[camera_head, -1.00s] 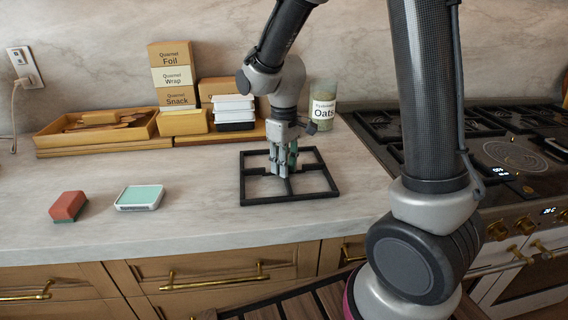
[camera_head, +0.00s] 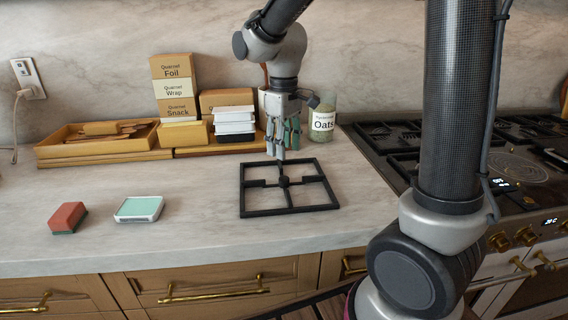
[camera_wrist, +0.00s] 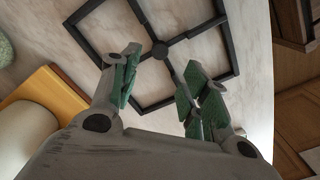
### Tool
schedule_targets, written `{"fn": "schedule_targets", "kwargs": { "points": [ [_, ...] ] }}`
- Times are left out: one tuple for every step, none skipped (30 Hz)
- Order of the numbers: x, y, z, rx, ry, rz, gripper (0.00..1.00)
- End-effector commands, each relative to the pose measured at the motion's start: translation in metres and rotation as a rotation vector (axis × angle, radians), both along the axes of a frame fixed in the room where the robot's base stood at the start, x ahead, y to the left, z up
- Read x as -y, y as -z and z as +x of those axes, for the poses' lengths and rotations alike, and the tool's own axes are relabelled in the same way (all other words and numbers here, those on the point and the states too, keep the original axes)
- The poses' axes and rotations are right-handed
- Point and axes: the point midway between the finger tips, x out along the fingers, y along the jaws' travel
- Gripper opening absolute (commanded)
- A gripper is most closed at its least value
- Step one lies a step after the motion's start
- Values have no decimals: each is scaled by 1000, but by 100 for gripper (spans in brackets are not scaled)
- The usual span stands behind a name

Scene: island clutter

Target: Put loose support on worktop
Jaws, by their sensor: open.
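The loose support is a black square grate with crossing bars and a centre hub. It lies flat on the marble worktop (camera_head: 200,225); the grate (camera_head: 284,211) is left of the hob and also shows in the wrist view (camera_wrist: 86,47). My gripper (camera_head: 282,152) is above the far side of the grate, pointing down, with its fingers apart and nothing between them. In the wrist view my gripper (camera_wrist: 160,88) has green finger pads, spread apart, with the grate beyond them. The fingers look clear of the bars.
A red sponge (camera_head: 67,217) and a teal-topped box (camera_head: 139,208) lie at the front left. Stacked boxes (camera_head: 173,88), a wooden tray (camera_head: 60,149) and an oats jar (camera_head: 322,122) stand along the back. The hob (camera_head: 500,165) is at right.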

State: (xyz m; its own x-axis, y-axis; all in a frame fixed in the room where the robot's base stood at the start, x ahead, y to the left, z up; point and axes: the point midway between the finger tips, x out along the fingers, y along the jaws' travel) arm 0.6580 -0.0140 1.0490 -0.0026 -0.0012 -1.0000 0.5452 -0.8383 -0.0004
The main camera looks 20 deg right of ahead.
Motion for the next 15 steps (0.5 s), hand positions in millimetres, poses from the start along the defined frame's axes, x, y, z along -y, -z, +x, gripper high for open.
{"fn": "schedule_targets", "kwargs": {
  "points": [
    [0,-9,1,3,0,1,46],
    [0,-13,1,2,0,1,46],
    [0,-17,1,2,0,1,46],
    [0,-20,0,2,0,1,46],
    [0,-22,0,1,0,1,46],
    [0,-25,0,1,0,1,46],
    [0,-26,0,0,0,0,46],
    [0,-27,0,0,0,0,46],
    [0,-27,0,0,1,0,46],
    [1,-28,-1,2,3,1,46],
    [3,-30,-2,5,7,2,46],
    [7,-33,-6,13,18,5,46],
    [11,-36,-10,21,31,8,46],
    [17,-41,-15,33,49,12,46],
    [27,-48,-24,52,79,18,46]
  ]
}}
